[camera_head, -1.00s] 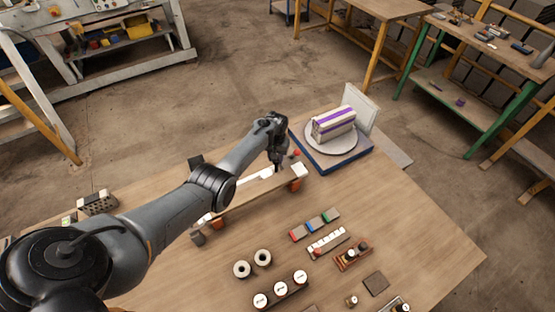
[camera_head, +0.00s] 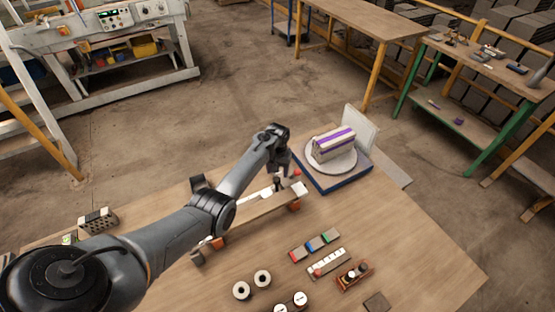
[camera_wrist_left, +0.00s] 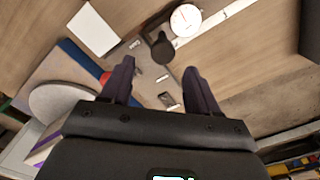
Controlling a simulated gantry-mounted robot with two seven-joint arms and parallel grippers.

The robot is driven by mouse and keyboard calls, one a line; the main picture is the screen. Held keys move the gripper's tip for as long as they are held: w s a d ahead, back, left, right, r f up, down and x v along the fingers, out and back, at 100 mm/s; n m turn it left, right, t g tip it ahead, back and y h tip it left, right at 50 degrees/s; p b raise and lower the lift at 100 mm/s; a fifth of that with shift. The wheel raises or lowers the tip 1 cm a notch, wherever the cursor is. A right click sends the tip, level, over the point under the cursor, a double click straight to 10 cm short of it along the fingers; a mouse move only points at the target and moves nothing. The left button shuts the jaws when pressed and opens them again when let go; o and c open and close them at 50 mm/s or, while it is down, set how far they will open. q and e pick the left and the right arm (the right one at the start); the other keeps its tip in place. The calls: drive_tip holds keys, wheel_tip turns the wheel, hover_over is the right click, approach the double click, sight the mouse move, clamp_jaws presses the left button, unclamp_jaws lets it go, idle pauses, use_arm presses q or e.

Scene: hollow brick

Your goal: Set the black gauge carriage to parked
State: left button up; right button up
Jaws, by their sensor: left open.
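The black gauge carriage (camera_head: 278,184) sits on a long rail (camera_head: 250,208), close to its far right end. In the left wrist view its black knob (camera_wrist_left: 162,46) stands beside a round white dial (camera_wrist_left: 186,20) and a pale scale strip (camera_wrist_left: 236,8). My left gripper (camera_wrist_left: 158,68) is open, its two dark fingers apart and nothing between their tips. The knob lies just beyond the fingertips, and I see no contact. In the head view the left gripper (camera_head: 287,172) hangs over the rail's right end, right of the carriage. My right gripper is not in view.
Coloured blocks (camera_head: 315,245) and white rings (camera_head: 262,278) lie in front.

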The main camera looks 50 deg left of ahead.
use_arm(q)
wheel_tip(320, 180, up, 6)
drive_tip(key=shift+r, duration=0.15)
idle(0.6)
